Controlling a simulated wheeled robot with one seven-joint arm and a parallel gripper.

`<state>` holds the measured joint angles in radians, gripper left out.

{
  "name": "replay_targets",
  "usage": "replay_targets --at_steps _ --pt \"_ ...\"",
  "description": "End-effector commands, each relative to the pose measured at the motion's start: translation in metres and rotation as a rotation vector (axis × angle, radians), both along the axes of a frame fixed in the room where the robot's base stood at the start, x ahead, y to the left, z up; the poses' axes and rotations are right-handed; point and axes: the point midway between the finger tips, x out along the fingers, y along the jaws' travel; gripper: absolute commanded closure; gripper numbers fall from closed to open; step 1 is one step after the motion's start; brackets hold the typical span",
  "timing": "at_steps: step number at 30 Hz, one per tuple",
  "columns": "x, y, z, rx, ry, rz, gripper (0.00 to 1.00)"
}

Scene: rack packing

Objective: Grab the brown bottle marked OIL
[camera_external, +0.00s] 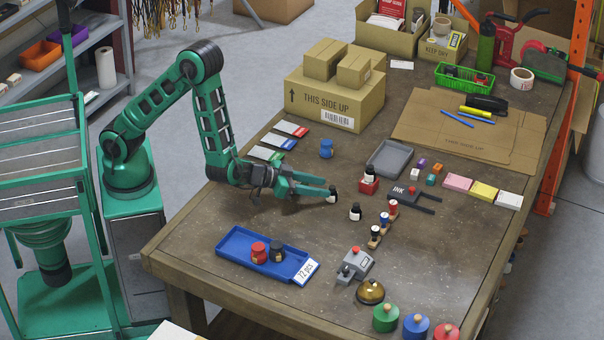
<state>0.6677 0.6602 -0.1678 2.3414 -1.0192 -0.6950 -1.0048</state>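My gripper (328,188) reaches low over the middle of the table, its green fingers pointing right. A small dark-and-white item (333,196) is at its fingertips; I cannot tell whether the fingers hold it or only reach it. A small dark bottle with a pale band (355,212) stands just right of the fingertips, apart from them. No OIL marking is readable at this size, so I cannot tell which is the brown OIL bottle.
A blue tray (235,243) holding a red jar (258,252) and a dark jar (277,251) is at the front left. A grey device (355,264) and brass bell (370,291) stand in front. Cardboard boxes (335,98) and a grey tray (389,158) are behind.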

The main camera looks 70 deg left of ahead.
Motion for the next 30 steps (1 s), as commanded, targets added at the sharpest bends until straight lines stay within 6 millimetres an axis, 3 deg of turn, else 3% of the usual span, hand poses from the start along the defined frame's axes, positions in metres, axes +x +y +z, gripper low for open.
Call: replay_targets --at_steps 4,13,21,30 --pt "0.022 0.000 -0.009 -0.002 0.000 0.004 0.61" --pt "0.042 -0.003 -0.016 -0.001 0.000 0.003 0.61" --pt "0.075 -0.006 -0.030 -0.001 0.001 0.004 0.61" --pt "0.083 -0.008 -0.033 0.000 0.001 0.001 0.61"
